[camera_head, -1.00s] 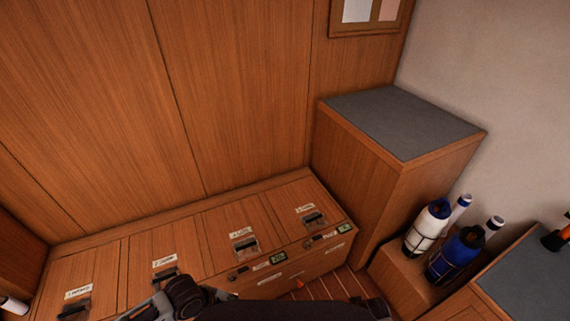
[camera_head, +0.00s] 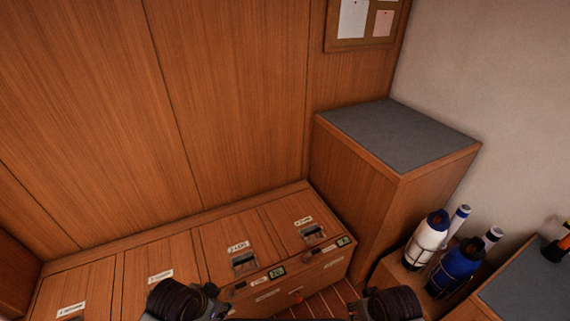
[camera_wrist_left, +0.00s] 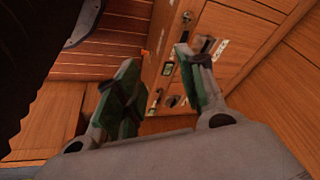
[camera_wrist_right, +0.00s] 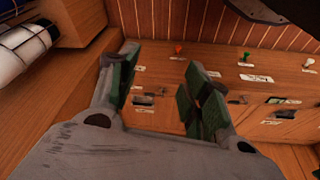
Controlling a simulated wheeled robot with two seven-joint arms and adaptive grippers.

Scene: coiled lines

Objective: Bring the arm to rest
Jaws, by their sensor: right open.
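In the left wrist view my left gripper (camera_wrist_left: 157,62) has its two green-padded fingers apart, with nothing between them. In the right wrist view my right gripper (camera_wrist_right: 160,62) is also open and empty. Behind both grippers, in their wrist views, is the wooden bench with labelled hatches. In the head view only dark parts of my two arms show, low in the frame in front of the bench; the fingertips cannot be made out there.
The wooden bench (camera_head: 215,240) has several labelled lids with dark latches. A grey-topped cabinet (camera_head: 400,135) stands at its right end. A white bottle-like item (camera_head: 430,232) and a blue one (camera_head: 456,268) stand further right, beside a second grey top (camera_head: 525,290). A notice board (camera_head: 365,22) hangs above.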

